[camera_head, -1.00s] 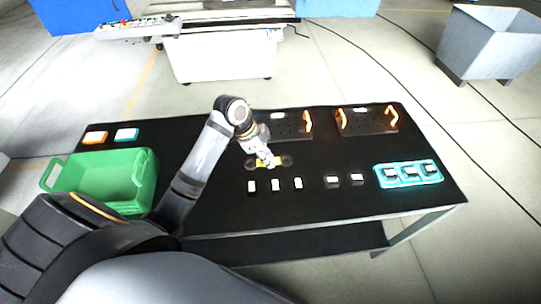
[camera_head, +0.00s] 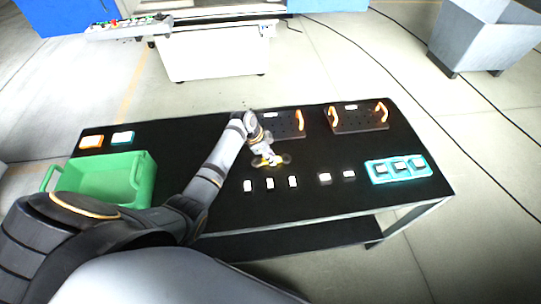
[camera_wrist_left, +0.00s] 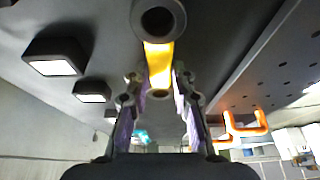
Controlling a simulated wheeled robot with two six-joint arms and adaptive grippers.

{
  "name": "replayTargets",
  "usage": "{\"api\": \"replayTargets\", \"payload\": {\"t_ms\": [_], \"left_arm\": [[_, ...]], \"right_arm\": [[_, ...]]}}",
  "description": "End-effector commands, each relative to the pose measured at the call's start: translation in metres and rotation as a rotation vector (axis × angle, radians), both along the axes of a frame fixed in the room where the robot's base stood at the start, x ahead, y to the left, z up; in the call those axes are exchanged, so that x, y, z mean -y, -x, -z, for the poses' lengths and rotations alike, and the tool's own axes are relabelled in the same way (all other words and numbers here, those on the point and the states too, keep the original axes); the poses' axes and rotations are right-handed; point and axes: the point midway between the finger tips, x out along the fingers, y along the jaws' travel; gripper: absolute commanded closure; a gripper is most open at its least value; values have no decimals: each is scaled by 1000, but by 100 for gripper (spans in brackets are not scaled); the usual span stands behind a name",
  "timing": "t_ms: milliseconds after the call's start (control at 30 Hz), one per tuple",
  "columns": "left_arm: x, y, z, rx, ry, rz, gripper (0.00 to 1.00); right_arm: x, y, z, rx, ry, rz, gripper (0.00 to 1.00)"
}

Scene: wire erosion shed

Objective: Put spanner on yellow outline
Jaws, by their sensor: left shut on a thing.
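The spanner has a yellow handle and dark ring ends. In the head view its right end (camera_head: 286,158) shows beside my left gripper (camera_head: 266,155), over the middle of the black table. In the left wrist view a dark ring (camera_wrist_left: 158,20) and the yellow handle (camera_wrist_left: 160,65) run away from between the fingers of my left gripper (camera_wrist_left: 160,88). The gripper is shut on the spanner's handle. Whether the spanner touches the table is unclear. I cannot make out a separate yellow outline. My right gripper is out of view.
On the black table (camera_head: 330,200) stand a green bin (camera_head: 140,190) at left, several small white-topped blocks (camera_head: 270,184) in front of the gripper, a cyan tray (camera_head: 378,178) at right, and two dark plates with orange handles (camera_head: 385,112) behind.

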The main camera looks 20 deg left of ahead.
Motion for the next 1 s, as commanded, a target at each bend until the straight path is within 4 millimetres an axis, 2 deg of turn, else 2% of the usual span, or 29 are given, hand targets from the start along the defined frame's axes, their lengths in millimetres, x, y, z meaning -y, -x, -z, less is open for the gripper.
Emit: {"api": "replayTargets", "payload": {"t_ms": [167,200,367,600,733,867,1000], "left_arm": [[0,0,3,1,1,0,100],[0,0,3,0,0,-1,73],[0,0,3,-1,1,-1,53],[0,0,2,-1,1,-1,53],[-3,1,-4,1,0,0,53],[-12,6,-28,3,-3,0,53],[-24,13,-60,4,-5,0,53]], "right_arm": [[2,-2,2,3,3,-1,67],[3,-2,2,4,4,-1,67],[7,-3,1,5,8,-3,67],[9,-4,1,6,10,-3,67],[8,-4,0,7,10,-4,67],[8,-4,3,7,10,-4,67],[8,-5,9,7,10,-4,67]]}}
